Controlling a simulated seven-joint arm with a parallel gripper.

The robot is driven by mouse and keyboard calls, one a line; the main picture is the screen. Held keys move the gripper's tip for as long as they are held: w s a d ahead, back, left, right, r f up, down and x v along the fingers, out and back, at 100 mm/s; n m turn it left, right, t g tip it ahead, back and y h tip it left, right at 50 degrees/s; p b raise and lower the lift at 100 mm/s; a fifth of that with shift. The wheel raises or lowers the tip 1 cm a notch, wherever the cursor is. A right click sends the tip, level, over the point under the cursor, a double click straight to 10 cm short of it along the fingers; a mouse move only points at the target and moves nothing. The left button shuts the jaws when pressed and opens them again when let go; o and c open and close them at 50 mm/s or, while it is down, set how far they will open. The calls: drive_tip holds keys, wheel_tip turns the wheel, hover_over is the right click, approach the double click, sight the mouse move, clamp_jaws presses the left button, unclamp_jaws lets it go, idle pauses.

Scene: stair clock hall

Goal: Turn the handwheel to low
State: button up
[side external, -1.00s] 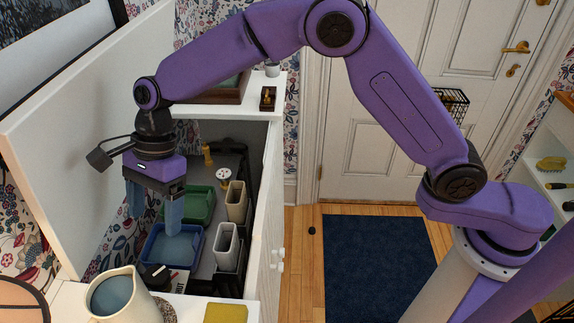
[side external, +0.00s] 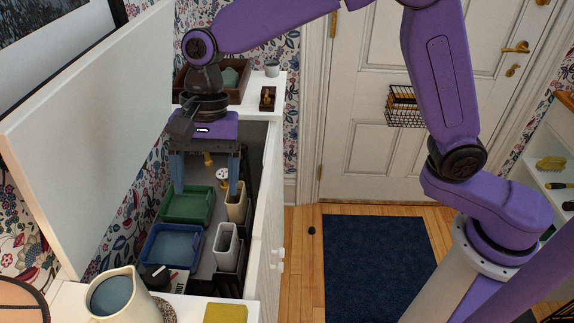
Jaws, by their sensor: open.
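A small white round piece with dark gaps (side external: 222,175), which looks like the handwheel, sits on brass-coloured fittings deep in the open white cabinet. I cannot read any low mark or its setting. My gripper (side external: 206,188) points down into the cabinet with its two blue fingers wide apart and nothing between them. In this view the wheel shows between the fingers, closer to the right one. I cannot tell whether either finger touches it. Part of the brass fitting (side external: 208,159) shows below the gripper's palm.
A green tray (side external: 187,205), a blue tray (side external: 172,246), a beige bin (side external: 236,203) and a grey bin (side external: 227,246) stand inside the cabinet. The raised white lid (side external: 90,140) stands close on the left. A pitcher (side external: 120,297) stands at the front.

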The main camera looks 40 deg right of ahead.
drive_tip(key=s+d+n+h, duration=0.1)
drive_tip(key=s+d+n, duration=0.6)
drive_tip(key=d, duration=0.3)
drive_tip(key=shift+s+d+r+t, duration=0.3)
drive_tip(key=shift+r, duration=0.05)
drive_tip(key=c, duration=0.3)
drive_tip(key=n+t+h, duration=0.1)
drive_tip(key=n+h, duration=0.1)
drive_tip(key=n, duration=0.4)
hover_over(155, 275)
wheel_tip(155, 275, down, 7)
wheel_tip(155, 275, down, 12)
drive_tip(key=shift+r, duration=0.15)
drive_tip(key=c, duration=0.7)
